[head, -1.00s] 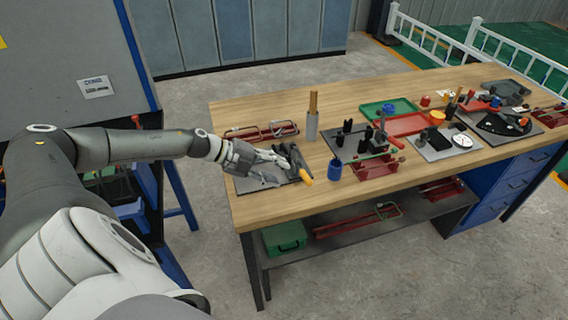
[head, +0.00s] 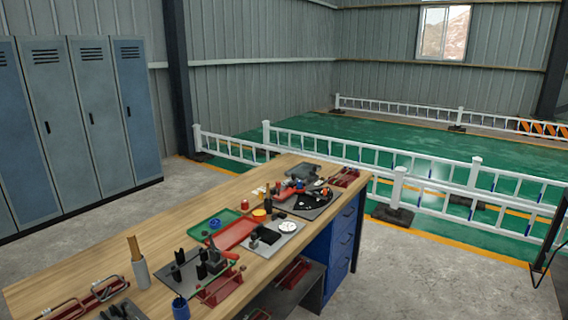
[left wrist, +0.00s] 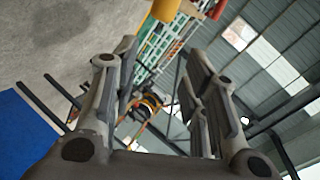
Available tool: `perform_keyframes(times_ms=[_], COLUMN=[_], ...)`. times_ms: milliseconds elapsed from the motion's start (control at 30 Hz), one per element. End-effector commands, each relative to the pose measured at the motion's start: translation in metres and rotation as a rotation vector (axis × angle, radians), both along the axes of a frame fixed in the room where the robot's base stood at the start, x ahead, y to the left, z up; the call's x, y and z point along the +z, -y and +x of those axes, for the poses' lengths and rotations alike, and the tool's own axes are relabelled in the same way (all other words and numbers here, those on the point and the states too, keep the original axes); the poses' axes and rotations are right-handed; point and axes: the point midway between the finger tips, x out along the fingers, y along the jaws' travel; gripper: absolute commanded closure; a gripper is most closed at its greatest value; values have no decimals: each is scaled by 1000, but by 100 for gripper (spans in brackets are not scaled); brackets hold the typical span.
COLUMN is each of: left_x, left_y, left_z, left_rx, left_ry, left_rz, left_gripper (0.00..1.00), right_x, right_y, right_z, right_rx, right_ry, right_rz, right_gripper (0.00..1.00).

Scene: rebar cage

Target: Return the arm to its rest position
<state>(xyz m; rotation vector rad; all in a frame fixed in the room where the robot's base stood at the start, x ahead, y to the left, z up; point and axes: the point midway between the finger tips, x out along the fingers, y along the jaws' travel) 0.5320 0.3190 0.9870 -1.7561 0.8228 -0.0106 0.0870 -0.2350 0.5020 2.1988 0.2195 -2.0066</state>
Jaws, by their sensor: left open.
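My left gripper (left wrist: 160,110) shows in the left wrist view with its two fingers spread apart and nothing between them. Past the fingers, that view is tilted and shows grey floor, a green and white lattice, an orange and black thing too blurred to name, and the wall and roof. The left arm and gripper are out of the head view. The right gripper is in neither view.
A wooden workbench (head: 90,262) holds a green tray (head: 212,225), a red tray (head: 235,233), a blue cup (head: 180,308) and several tools. Blue-grey lockers (head: 85,120) stand at left. White railings (head: 330,150) border the green floor.

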Motion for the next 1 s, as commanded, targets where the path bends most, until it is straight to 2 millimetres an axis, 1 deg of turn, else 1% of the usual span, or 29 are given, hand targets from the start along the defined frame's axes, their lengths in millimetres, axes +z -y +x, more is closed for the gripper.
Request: perform_keyframes(times_ms=[33, 100, 200, 333, 467, 567, 700, 800, 1000], left_x=[-4, -7, -12, -19, -30, -39, -52, -58, -62], left_y=[24, 45, 67, 85, 93, 97, 99, 101, 107], left_z=[-1, -1, -6, -23, -50, -78, -127, -161, -220], left_rx=[51, 140, 279, 466, 657, 799, 982, 1081, 1217], left_ry=[-2, -9, -44, -127, -249, -367, -555, -678, -882], left_rz=[-58, -120, -202, -296, -370, -413, -452, -465, -470], left_gripper=[59, 59, 59, 59, 59, 59, 59, 59, 59], right_x=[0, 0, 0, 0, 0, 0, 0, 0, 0], right_y=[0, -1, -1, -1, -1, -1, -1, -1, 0], right_z=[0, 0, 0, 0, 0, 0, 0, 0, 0], right_rx=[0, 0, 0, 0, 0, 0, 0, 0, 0], right_ry=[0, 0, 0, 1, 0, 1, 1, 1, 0], right_rz=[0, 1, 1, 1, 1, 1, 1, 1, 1], right_gripper=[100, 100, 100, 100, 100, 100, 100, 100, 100])
